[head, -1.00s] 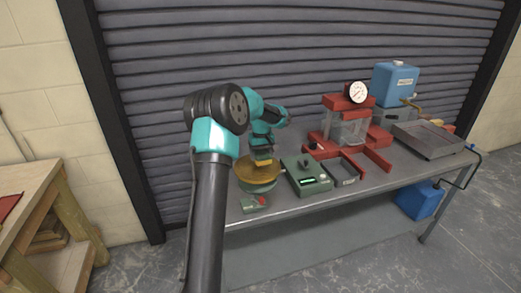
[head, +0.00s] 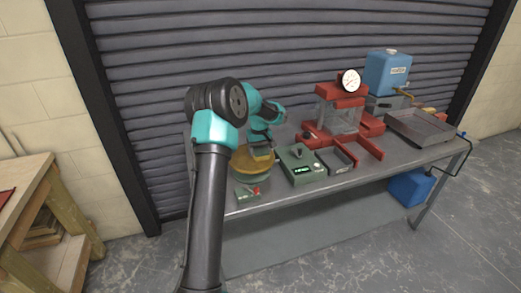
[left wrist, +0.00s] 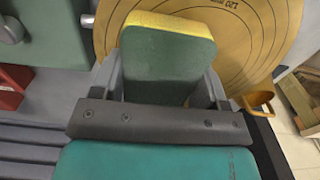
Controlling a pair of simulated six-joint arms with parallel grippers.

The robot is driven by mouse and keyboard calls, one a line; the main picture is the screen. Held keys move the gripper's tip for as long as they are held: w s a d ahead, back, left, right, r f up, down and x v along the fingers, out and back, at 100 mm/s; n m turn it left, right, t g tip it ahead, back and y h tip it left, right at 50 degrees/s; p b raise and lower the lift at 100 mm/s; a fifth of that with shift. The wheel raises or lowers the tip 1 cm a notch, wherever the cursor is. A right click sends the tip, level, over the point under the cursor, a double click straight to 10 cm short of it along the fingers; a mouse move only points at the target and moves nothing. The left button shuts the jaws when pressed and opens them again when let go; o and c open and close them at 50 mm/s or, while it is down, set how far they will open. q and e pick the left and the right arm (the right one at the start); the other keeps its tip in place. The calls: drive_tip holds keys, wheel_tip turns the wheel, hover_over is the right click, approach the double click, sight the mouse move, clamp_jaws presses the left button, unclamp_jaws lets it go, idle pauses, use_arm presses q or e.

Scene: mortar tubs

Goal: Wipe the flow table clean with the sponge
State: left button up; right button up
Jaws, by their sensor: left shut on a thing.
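The flow table (head: 243,166) is a round brass-coloured disc on a pale green base at the left end of the bench. In the left wrist view its disc (left wrist: 262,45), marked with rings, fills the upper right. My left gripper (head: 262,150) is over the disc. In the left wrist view my left gripper (left wrist: 160,90) is shut on the sponge (left wrist: 167,52), which is green with a yellow layer. The sponge lies over the disc in that view; I cannot tell whether it touches. My right gripper is not in view.
A green control box (head: 302,166) stands right of the disc, with a small switch box (head: 247,193) in front. A red frame with a gauge (head: 349,80), a blue tank (head: 387,72) and a grey tray (head: 424,128) stand further right.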

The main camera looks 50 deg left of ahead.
sight(255, 149)
use_arm(q)
drive_tip(key=shift+s+a, duration=0.35)
drive_tip(key=shift+s, duration=0.4)
drive_tip(key=shift+s+a+r, duration=0.1)
drive_tip(key=shift+r, duration=3.9)
